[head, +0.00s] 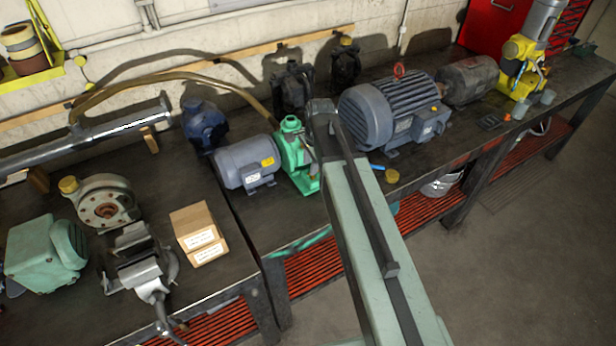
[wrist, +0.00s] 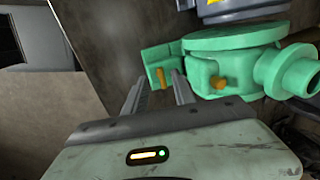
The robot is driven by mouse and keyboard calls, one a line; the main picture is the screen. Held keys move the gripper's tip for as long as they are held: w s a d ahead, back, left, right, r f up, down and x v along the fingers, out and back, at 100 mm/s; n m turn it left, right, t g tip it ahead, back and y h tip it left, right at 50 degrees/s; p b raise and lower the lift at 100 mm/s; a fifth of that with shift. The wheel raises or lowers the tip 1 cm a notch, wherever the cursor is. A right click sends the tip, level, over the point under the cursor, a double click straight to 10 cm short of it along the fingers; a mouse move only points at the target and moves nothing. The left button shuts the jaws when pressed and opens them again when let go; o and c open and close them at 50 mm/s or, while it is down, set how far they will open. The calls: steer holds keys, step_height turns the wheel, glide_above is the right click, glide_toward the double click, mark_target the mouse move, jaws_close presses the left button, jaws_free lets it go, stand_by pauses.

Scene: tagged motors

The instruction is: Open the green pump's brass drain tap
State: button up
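The green pump (head: 292,150) stands on the bench, joined to a grey motor; my arm partly covers it in the head view. In the wrist view the pump (wrist: 240,45) fills the upper right. It carries two small brass parts: an upright piece (wrist: 161,78) on the block at its left, and a rounded piece (wrist: 219,83) lower on the body. I cannot tell for sure which is the drain tap. My gripper (wrist: 158,77) is open and empty, its fingers on either side of the upright brass piece. Contact is not visible.
The grey motor (head: 245,163) stands left of the pump, and a large finned motor (head: 396,108) stands to the right. Cardboard boxes (head: 197,228) and a vise (head: 138,262) sit on the left bench. A blue-handled tool (head: 378,167) lies near the bench's front edge.

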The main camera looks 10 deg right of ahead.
steer(key=f+b, duration=0.2)
steer(key=f, duration=0.1)
steer(key=w+f+b, duration=0.1)
steer(key=f+b, duration=0.1)
steer(key=shift+a+f, duration=0.15)
steer(key=shift+a, duration=0.05)
